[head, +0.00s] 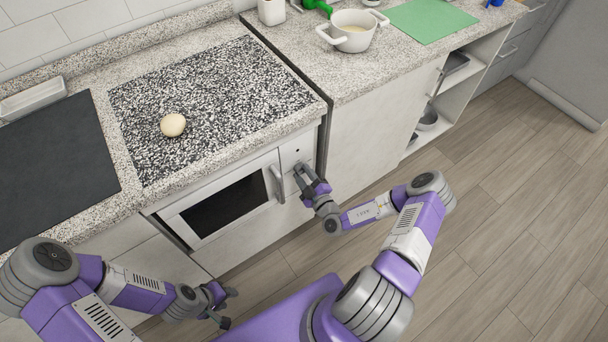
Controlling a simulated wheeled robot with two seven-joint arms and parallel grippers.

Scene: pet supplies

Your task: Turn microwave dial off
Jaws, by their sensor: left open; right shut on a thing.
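The white microwave (220,200) is built in under the counter, with a dark window and a vertical handle (277,184) on the right of its door. Its control panel (297,149) is a narrow strip right of the handle. My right gripper (301,177) is at the lower part of this panel, shut on the dial, which its fingers mostly hide. The dial's setting cannot be made out. My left gripper (226,306) is open and empty, low in front of the cabinets and away from the microwave.
A round pale item (173,125) lies on the speckled board (215,90) above the microwave. A white pot (352,30) and a green mat (430,20) are on the right counter. An open shelf (458,85) is below. The wooden floor (500,230) at right is clear.

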